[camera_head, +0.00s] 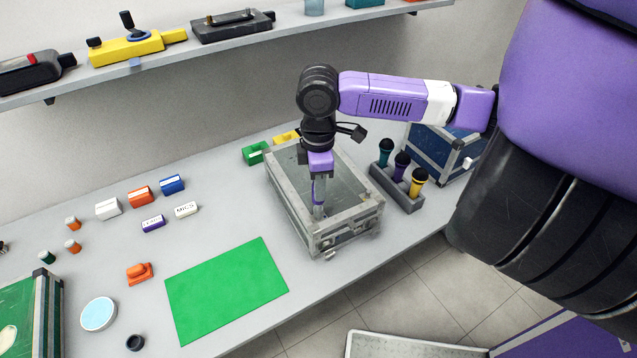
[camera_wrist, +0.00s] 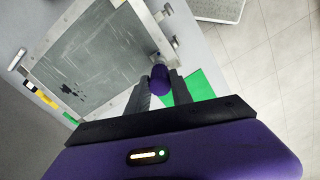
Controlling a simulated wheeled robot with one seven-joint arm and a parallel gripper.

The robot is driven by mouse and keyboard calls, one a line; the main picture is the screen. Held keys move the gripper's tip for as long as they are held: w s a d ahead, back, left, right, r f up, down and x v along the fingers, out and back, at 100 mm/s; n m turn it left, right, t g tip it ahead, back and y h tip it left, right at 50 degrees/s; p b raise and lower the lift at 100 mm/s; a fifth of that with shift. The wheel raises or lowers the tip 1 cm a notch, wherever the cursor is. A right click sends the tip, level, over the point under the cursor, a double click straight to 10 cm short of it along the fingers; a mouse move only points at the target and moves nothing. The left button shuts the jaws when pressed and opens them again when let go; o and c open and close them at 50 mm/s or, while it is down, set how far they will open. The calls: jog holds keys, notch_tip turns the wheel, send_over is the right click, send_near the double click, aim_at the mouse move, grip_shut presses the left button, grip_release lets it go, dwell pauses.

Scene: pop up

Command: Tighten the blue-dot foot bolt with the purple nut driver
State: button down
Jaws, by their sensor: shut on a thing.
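In the wrist view my gripper (camera_wrist: 158,87) is shut on a purple cylindrical handle (camera_wrist: 158,80), which looks like the nut driver. The handle is beside one corner of the box frame (camera_wrist: 70,27). A pale metal piece (camera_wrist: 155,57) shows just past the handle; I cannot tell if it is the driver's shank or a box part. The driver's tip, the foot bolt and any blue dot are hidden or too small to make out.
A grey rack (camera_head: 408,203) with teal, purple and yellow handled tools stands right of the box. A blue case (camera_head: 432,150) is behind it. A green mat (camera_head: 225,290) lies clear at front left. Small coloured blocks (camera_head: 140,196) lie left. A loaded shelf (camera_head: 230,48) runs along the wall.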

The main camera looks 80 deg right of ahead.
jog(key=shift+f, duration=0.55)
dwell(0.4)
jog(key=shift+m, duration=0.7)
notch_tip(320, 180, up, 5)
jog(key=p, duration=0.4)
jog(key=shift+r, duration=0.15)
